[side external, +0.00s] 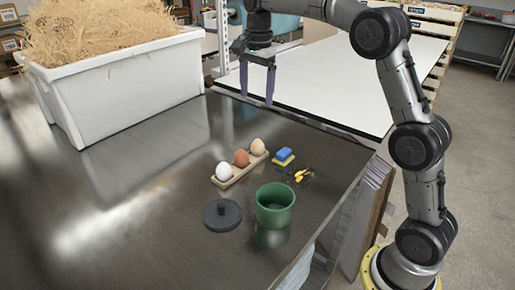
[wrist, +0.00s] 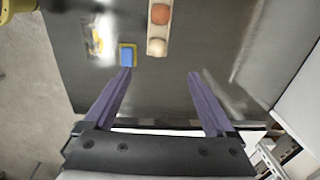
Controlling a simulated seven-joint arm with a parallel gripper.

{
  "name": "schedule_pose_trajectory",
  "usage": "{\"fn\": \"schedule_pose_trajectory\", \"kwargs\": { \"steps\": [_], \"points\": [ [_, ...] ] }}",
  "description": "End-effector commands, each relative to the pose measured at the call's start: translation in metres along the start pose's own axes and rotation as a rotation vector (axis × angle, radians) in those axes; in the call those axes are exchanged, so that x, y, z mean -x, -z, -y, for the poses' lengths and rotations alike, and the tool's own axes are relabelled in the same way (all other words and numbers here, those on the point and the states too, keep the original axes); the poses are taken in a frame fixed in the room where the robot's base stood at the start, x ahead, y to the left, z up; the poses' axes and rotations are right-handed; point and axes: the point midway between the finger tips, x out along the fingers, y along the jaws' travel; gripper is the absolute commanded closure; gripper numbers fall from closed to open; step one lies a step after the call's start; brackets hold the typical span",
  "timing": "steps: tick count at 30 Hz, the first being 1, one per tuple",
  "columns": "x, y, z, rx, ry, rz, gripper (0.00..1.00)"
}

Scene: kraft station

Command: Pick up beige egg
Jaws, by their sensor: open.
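A beige egg (side external: 257,146) sits in the far end of a wooden egg holder (side external: 231,178), beside a brown egg (side external: 241,158) in the middle and a white egg (side external: 223,170) at the near end. In the wrist view the beige egg (wrist: 157,47) is ahead of the fingers, just below the brown egg (wrist: 160,14). The white egg is outside that view. My gripper (side external: 257,100) is open and empty, pointing down near the table's back edge, behind and above the egg holder. Its purple fingers (wrist: 159,72) are spread wide in the wrist view.
A blue and yellow sponge (side external: 284,157) lies right of the eggs, with a small yellow and black item (side external: 302,176) beyond. A green pot (side external: 275,206) and dark lid (side external: 222,215) stand in front. A large white bin (side external: 130,85) of straw stands left.

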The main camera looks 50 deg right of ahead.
Motion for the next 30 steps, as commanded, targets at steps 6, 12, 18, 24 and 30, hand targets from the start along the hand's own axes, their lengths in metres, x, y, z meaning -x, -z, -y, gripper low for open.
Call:
{"fn": "schedule_pose_trajectory", "kwargs": {
  "steps": [6, 12, 18, 24, 30],
  "points": [
    [-0.034, 0.009, 0.003, -0.015, -0.054, 0.01, 0.1],
    [-0.068, 0.009, 0.0, -0.015, -0.056, 0.011, 0.1],
    [-0.101, 0.008, -0.002, -0.014, -0.055, 0.01, 0.1],
    [-0.114, 0.008, -0.002, -0.014, -0.051, 0.01, 0.1],
    [-0.139, 0.008, -0.004, -0.014, -0.055, 0.01, 0.1]
  ]
}}
